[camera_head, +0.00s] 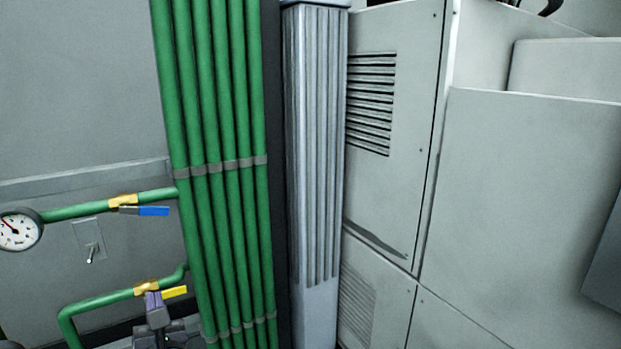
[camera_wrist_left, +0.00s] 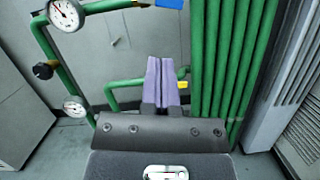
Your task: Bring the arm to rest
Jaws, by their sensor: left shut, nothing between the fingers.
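My left gripper (camera_head: 153,298) shows at the bottom left of the head view, with purple fingers pointing up. In the left wrist view its purple fingers (camera_wrist_left: 161,66) are closed together with nothing between them. In the head view the fingertips appear just below the lower pipe's brass valve and its yellow handle (camera_head: 174,291). In the wrist view the fingers cover part of that yellow handle (camera_wrist_left: 183,85). I cannot tell the gap in depth between fingers and valve. My right gripper is in neither view.
Upright green pipes (camera_head: 222,120) stand right of the gripper, beside a ribbed grey column (camera_head: 314,150) and vented cabinet (camera_head: 398,190). A blue valve handle (camera_head: 153,211), a pressure gauge (camera_head: 18,230) and a toggle switch (camera_head: 91,252) are on the left. Floor (camera_wrist_left: 66,140) shows below.

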